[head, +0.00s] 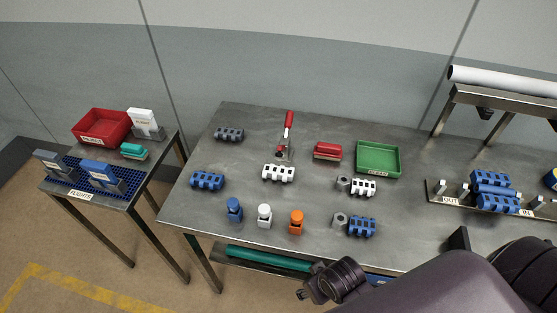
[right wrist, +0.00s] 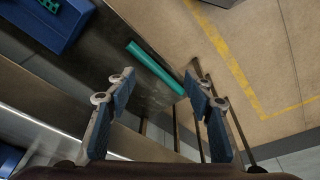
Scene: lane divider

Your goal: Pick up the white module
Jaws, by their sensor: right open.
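A white ribbed module (head: 278,173) lies on the middle of the grey metal table (head: 310,245). A smaller white ribbed module (head: 363,187) lies to its right, beside a grey cylinder (head: 343,183). My right arm comes in from the lower right, its dark wrist end near the table's front edge; the fingers are hard to make out there. In the right wrist view my right gripper (right wrist: 160,105) is open and empty, with its blue-padded fingers apart. No white module shows in that view. My left gripper is not in view.
Blue modules (head: 207,180), a dark grey module (head: 229,134), a red-handled clamp (head: 287,135), a green tray (head: 378,159) and coloured pegs (head: 264,215) share the table. A teal tube (right wrist: 155,67) lies below the table. A side table with a red bin (head: 102,126) stands left.

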